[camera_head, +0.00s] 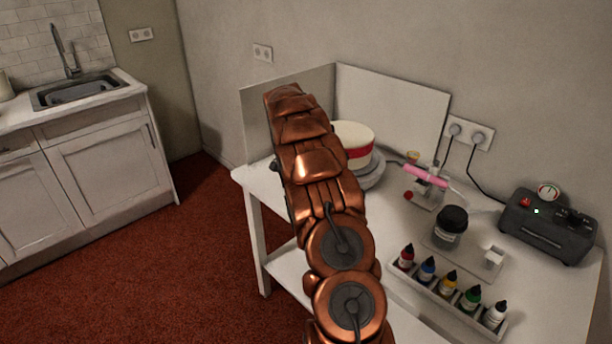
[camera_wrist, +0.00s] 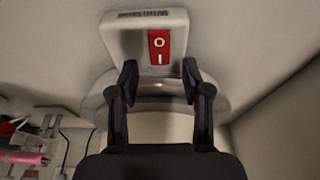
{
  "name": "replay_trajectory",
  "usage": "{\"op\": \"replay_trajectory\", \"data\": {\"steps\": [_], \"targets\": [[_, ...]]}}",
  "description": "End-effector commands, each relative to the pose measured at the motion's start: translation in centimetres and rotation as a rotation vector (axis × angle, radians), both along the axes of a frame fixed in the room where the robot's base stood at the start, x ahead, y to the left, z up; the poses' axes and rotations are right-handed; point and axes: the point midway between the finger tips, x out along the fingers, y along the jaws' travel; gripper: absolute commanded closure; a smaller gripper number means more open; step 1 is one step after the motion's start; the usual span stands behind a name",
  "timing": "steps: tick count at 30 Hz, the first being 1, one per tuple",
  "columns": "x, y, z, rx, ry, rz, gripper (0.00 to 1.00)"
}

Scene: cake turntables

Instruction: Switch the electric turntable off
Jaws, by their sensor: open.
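The electric turntable (camera_head: 374,170) stands at the back left of the white table, partly hidden behind my copper arm. A white cake with a red band (camera_head: 357,141) sits on it. In the wrist view, the turntable's pale control box (camera_wrist: 128,38) carries a red rocker switch (camera_wrist: 159,52) marked O and I, with a printed label on the box edge. My gripper (camera_wrist: 160,78) is open and empty, its two dark fingertips apart just below the switch in the picture. I cannot tell whether they touch the box. The head view does not show my gripper; my arm hides that area.
A rack of coloured bottles (camera_head: 448,296), a black-lidded jar (camera_head: 451,223), a pink tool on a stand (camera_head: 426,177) and a dark compressor-like box (camera_head: 547,226) occupy the right of the table (camera_head: 565,315). White panels (camera_head: 394,110) stand behind the turntable.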

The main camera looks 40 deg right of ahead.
Motion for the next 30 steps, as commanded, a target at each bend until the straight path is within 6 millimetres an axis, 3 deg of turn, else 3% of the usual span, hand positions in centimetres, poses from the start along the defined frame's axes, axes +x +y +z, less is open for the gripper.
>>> {"op": "replay_trajectory", "data": {"steps": [18,30], "targets": [[0.2,2.9,9.7,-0.003,-0.005,0.001,0.52],[0.1,3.2,10.3,0.000,0.000,0.000,0.52]]}}
